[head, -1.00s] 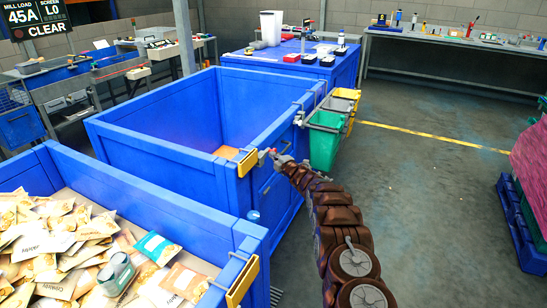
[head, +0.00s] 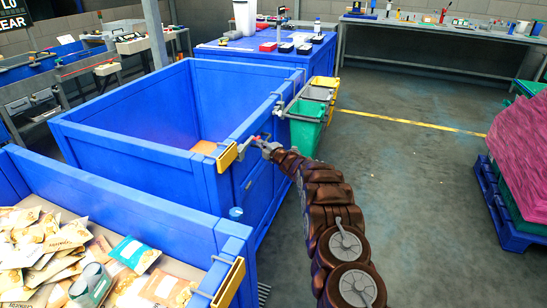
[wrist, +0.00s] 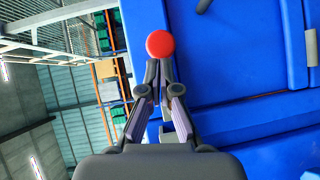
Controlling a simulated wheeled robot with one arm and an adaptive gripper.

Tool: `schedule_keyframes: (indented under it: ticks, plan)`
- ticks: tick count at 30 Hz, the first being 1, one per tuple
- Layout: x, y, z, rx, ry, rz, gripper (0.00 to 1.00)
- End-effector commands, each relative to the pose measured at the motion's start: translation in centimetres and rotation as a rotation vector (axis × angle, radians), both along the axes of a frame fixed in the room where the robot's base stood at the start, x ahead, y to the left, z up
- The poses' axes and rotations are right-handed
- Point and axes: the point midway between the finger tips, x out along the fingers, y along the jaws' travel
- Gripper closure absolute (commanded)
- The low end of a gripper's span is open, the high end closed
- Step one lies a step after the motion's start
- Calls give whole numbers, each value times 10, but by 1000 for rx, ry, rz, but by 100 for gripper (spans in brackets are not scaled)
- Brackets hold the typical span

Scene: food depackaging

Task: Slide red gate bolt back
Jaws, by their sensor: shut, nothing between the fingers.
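The red bolt knob (wrist: 160,44) shows in the wrist view as a round red end just beyond my fingertips. In the head view it is a small red spot (head: 265,137) on the top right edge of the middle blue bin (head: 130,148). My gripper (wrist: 159,66) has its fingertips together, pointing at the knob, with nothing between them. Whether the tips touch the knob is hard to tell. In the head view my gripper (head: 264,145) is at the bin's right side, beside a yellow plate (head: 227,157). The rest of the bolt cannot be made out.
A nearer blue bin (head: 150,220) holds several snack packets. Green, grey and yellow small bins (head: 308,110) hang beyond my gripper. A blue pallet with a pink-covered load (head: 525,150) stands at right. The floor between is clear.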

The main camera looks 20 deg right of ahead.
Motion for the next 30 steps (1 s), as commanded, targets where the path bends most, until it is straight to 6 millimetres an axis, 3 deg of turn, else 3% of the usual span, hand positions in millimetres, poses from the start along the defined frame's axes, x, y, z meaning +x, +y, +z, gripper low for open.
schedule_keyframes:
  ticks: [13, 30]
  plan:
    - [-21, -8, 5, 4, -2, -24, 100]
    - [-77, -30, 13, 4, -3, -27, 100]
